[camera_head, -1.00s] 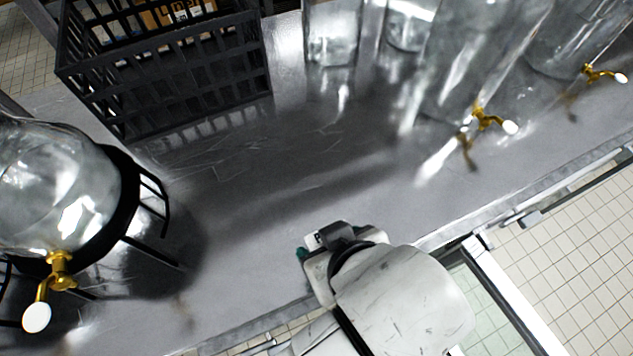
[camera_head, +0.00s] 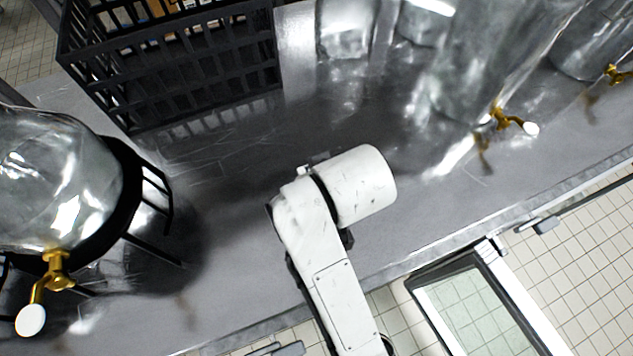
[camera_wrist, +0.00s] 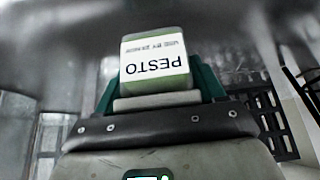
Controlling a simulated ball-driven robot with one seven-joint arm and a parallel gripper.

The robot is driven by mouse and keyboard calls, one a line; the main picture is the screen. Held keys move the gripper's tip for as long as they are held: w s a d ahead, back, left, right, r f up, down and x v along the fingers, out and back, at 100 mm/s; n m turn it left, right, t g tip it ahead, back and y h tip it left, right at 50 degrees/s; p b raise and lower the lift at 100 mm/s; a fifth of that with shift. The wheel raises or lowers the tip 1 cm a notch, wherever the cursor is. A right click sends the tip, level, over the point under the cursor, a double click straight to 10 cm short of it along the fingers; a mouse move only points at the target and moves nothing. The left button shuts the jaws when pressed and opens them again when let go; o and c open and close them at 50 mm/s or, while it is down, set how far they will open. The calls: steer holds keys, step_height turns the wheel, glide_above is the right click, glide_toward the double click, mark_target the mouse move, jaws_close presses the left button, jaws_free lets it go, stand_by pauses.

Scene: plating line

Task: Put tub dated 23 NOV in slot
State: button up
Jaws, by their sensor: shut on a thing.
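In the wrist view my gripper (camera_wrist: 158,90), with green fingers, is shut on a tub (camera_wrist: 156,68). The tub has a white label, upside down in this view, reading PESTO with a small use-by line; the date is too blurred to read surely. In the head view my white arm reaches over the counter and hides the gripper and the tub. A black slatted crate (camera_head: 190,55) stands at the upper left, apart from my arm. Part of its inside shows brown and orange items. I cannot make out a slot.
A glass dispenser (camera_head: 50,185) with a brass tap stands on a black stand (camera_head: 125,185) at the left. Several glass vessels (camera_head: 470,75) stand at the upper right, with taps jutting toward the front edge. The metal counter (camera_head: 235,185) between is clear.

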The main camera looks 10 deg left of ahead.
steer(key=shift+w+f, duration=0.2)
steer(key=shift+w+a+f+p, duration=0.1)
steer(key=shift+f+p, duration=0.1)
steer(key=shift+f, duration=0.7)
steer(key=shift+w+a+f+p, duration=0.1)
steer(key=shift+f+p, duration=0.05)
steer(key=shift+f, duration=0.75)
steer(key=shift+d+f, duration=0.1)
steer(key=o, duration=1.2)
